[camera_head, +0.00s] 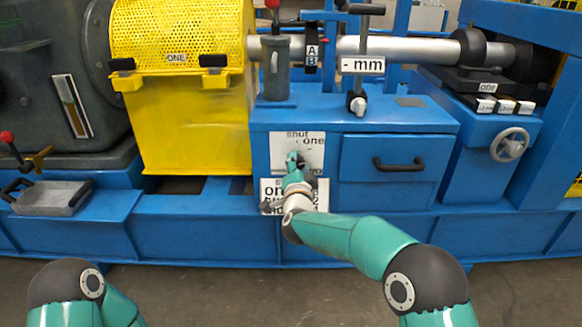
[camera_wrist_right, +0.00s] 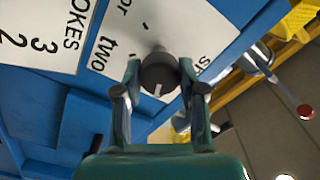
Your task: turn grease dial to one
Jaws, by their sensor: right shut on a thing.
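The grease dial (camera_wrist_right: 159,73) is a dark round knob with a white pointer line, seen in the right wrist view. It sits on a white label plate (camera_head: 310,143) on the blue cabinet front. The head view shows "shut" and "one" along the plate's top; the wrist view shows "two" near the dial. My right gripper (camera_head: 294,158) is at the plate and hides the dial in the head view. In the wrist view its fingers (camera_wrist_right: 158,88) are shut on the dial, one on each side. The pointer line faces the gripper's palm. My left gripper is out of view.
A second white label (camera_head: 268,190) is below the dial plate. A drawer with a black handle (camera_head: 398,165) is to the right. A red-knobbed lever (camera_head: 274,50) stands above on the cabinet, and a yellow guard (camera_head: 190,120) is to the left.

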